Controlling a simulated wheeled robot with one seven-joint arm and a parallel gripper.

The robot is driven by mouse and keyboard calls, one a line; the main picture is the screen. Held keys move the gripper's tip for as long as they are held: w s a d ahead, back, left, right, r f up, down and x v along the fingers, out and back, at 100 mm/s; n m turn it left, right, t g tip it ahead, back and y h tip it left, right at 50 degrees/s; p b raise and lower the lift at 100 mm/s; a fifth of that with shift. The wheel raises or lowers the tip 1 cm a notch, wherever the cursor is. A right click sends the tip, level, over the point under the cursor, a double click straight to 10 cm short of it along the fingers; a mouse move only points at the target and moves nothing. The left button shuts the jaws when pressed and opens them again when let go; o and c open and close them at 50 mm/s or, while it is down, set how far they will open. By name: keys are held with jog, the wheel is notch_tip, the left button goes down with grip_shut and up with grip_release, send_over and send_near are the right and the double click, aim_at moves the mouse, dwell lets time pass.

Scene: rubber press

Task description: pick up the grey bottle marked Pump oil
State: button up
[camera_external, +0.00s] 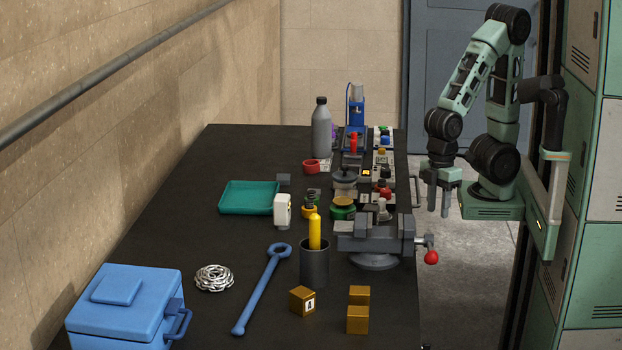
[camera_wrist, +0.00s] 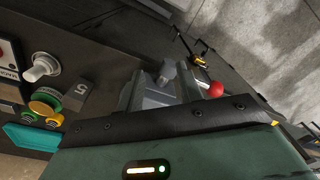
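A grey bottle (camera_external: 321,132) with a dark cap stands upright near the far end of the dark table, left of a blue-topped device. A pale label shows low on it, but I cannot read its words. I do not make out the bottle in the wrist view. My gripper (camera_external: 438,208) hangs fingers down beyond the table's right edge, well to the right of the bottle and nearer the camera. Its two fingers are apart with nothing between them.
A red cup (camera_external: 311,166) stands in front of the bottle. The grey vise (camera_external: 372,240) with a red-knobbed handle (camera_wrist: 216,89) stands near the right edge. A green tray (camera_external: 249,198), blue wrench (camera_external: 259,291) and blue box (camera_external: 115,318) lie left. The far-left table top is clear.

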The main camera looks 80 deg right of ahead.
jog(key=o, duration=1.1)
jog(key=shift+o, duration=0.2)
